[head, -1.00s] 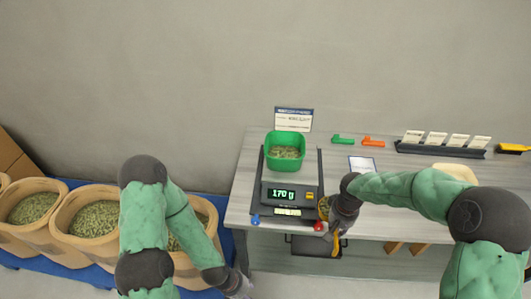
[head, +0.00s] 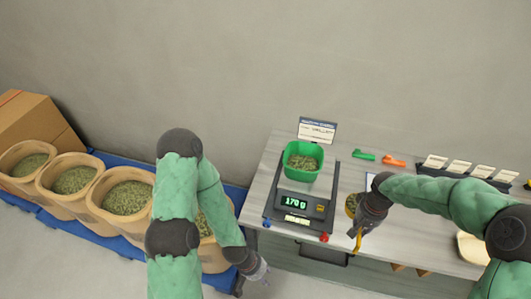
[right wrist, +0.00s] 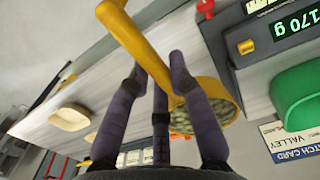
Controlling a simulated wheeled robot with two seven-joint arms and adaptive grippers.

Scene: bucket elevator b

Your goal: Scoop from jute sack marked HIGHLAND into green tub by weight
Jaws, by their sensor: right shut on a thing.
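The green tub (head: 291,172) stands on the scale (head: 296,202), with some green-brown beans in it. The scale display reads 170 g. Jute sacks full of greenish beans (head: 80,207) stand in a row at the left; no sack marking is readable. My right gripper (head: 362,222) is shut on the yellow scoop (head: 357,240), right of the scale. In the right wrist view the scoop (right wrist: 138,45) lies between the fingers, with beans in its bowl. My left gripper (head: 258,274) hangs low in front of the rightmost sack, near the table's left edge; its jaw opening is unclear.
A batch card (head: 316,130) behind the tub reads VALLEY in the right wrist view. Green (head: 364,155) and orange (head: 395,161) clips and a card rack (head: 460,170) are at the back. A pale tray (head: 472,247) is at the right. The sacks stand on a blue platform (head: 232,190).

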